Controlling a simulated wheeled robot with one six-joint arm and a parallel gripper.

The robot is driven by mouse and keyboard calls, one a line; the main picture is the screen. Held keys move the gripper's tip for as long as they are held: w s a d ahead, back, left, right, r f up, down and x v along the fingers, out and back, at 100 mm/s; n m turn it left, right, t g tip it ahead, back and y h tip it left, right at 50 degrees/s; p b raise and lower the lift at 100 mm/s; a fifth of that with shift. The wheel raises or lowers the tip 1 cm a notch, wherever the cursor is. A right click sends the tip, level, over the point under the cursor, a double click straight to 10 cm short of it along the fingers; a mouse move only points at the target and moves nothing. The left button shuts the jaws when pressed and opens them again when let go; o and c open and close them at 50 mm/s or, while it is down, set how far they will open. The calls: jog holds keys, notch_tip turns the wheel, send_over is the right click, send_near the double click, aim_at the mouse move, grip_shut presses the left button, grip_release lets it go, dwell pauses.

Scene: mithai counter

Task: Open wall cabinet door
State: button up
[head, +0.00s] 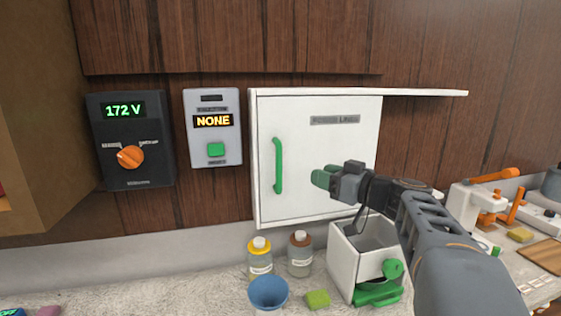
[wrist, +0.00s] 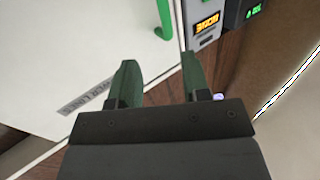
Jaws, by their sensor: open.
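The white wall cabinet (head: 253,160) hangs on the wood wall. Its door (head: 335,145) looks shut and bears a grey label, which also shows in the wrist view (wrist: 86,96). A green vertical handle (head: 278,165) is near the door's left edge; part of it shows at the top of the wrist view (wrist: 165,18). My gripper (head: 318,177) is in front of the door, to the right of the handle and apart from it. In the wrist view its two green fingers (wrist: 160,70) are spread with nothing between them.
A dark voltage box (head: 150,170) and a grey panel reading NONE (head: 213,145) are left of the cabinet. Below stand a yellow-capped bottle (head: 260,262), a brown-capped bottle (head: 300,258), a blue cup (head: 268,292), a green sponge (head: 317,299) and a white bin (head: 343,265).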

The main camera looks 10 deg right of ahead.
aim_at(281, 163)
jog(key=shift+n, duration=0.3)
jog(key=p+x, duration=0.2)
jog(key=x, duration=0.4)
jog(key=p+x, duration=0.3)
jog(key=x, duration=0.4)
jog(key=shift+s+a+r, duration=0.1)
jog(key=shift+s+a, duration=0.1)
jog(key=shift+a, duration=0.15)
jog(key=shift+w+a+p, duration=0.3)
jog(key=shift+w+a, duration=0.05)
jog(key=shift+w, duration=0.2)
jog(key=shift+c, duration=0.3)
